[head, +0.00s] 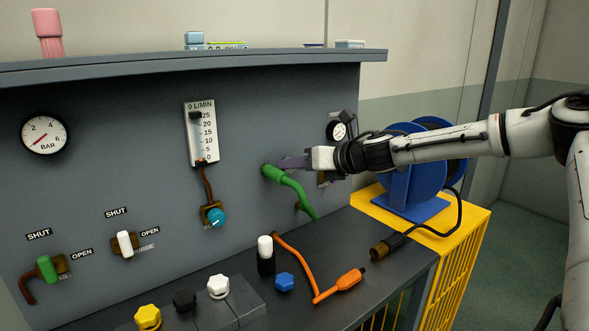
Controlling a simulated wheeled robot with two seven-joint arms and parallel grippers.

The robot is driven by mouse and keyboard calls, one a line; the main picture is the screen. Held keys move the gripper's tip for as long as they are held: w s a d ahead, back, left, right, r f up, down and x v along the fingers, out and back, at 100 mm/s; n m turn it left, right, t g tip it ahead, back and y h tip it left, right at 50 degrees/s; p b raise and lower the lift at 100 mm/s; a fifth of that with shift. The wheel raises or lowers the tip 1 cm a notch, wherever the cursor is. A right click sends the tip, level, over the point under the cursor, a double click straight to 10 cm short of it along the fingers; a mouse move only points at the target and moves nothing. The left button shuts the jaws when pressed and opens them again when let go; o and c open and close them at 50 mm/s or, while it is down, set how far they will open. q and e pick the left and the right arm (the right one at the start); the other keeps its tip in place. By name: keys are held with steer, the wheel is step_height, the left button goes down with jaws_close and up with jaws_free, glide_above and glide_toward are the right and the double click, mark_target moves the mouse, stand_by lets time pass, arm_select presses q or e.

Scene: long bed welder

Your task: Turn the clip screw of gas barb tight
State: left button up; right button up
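A green hose (292,187) runs from the panel's right part, where its thick end (270,172) sits at the wall, and curves down to the right. The gas barb and its clip screw cannot be made out; the hose end and my gripper cover that spot. My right gripper (286,162) reaches in from the right, its grey fingers level with the top of the hose end and touching or very close to it. Whether the fingers are open or shut on something is too small to tell. My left gripper is not in view.
A flowmeter (201,132) with a blue knob (215,217) is left of the hose. A blue reel (412,178) stands on a yellow cage (462,232) under my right arm. An orange torch (345,281), a white-capped cylinder (265,252) and coloured knobs (218,286) crowd the bench (385,265).

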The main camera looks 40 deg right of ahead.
steer(key=shift+w+f, duration=0.25)
steer(key=shift+w, duration=0.35)
steer(key=c, duration=0.8)
